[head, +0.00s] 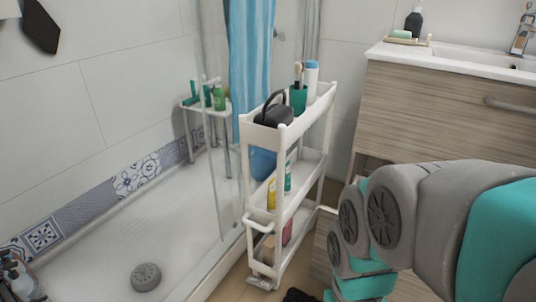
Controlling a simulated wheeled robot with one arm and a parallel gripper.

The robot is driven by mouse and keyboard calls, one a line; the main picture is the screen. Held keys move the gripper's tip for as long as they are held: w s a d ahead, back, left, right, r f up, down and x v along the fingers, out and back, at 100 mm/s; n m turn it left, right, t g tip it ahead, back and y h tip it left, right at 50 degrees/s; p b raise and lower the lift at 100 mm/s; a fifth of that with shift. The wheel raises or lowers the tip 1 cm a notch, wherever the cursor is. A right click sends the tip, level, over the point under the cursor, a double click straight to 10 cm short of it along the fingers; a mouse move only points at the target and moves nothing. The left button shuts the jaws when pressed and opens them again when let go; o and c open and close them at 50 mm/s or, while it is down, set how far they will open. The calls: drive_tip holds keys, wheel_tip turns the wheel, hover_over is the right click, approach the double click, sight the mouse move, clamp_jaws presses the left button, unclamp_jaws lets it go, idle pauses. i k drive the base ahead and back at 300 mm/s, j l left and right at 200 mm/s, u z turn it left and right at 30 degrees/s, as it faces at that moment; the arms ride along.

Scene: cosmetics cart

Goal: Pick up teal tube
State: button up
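A narrow white three-tier cart (250,135) stands in the middle of the head view. On its middle shelf, a small upright teal-and-white container (288,177) that looks like a tube stands beside a yellow bottle (272,192). A teal cup (298,98) holding a brush is on the top tier. Slim teal items (207,96) also stand on a stool in the shower. I cannot tell for certain which is the teal tube. My grey and teal arm fills the lower right; its gripper is not visible.
The top tier also holds a dark handled object (273,112) and a white bottle with a blue cap (312,80). The shower glass and striped blue curtain (250,60) border the cart's left. A wood-front sink cabinet (420,110) stands at right.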

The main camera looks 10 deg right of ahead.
sight(287, 182)
drive_tip(key=i+j+z, duration=0.1)
drive_tip(key=i+j, duration=0.15)
drive_tip(key=j, duration=0.15)
drive_tip(key=i+j+z, duration=0.15)
drive_tip(key=j, duration=0.25)
drive_tip(key=i+j+z, duration=0.1)
drive_tip(key=z, duration=1.3)
drive_tip(key=j, duration=0.2)
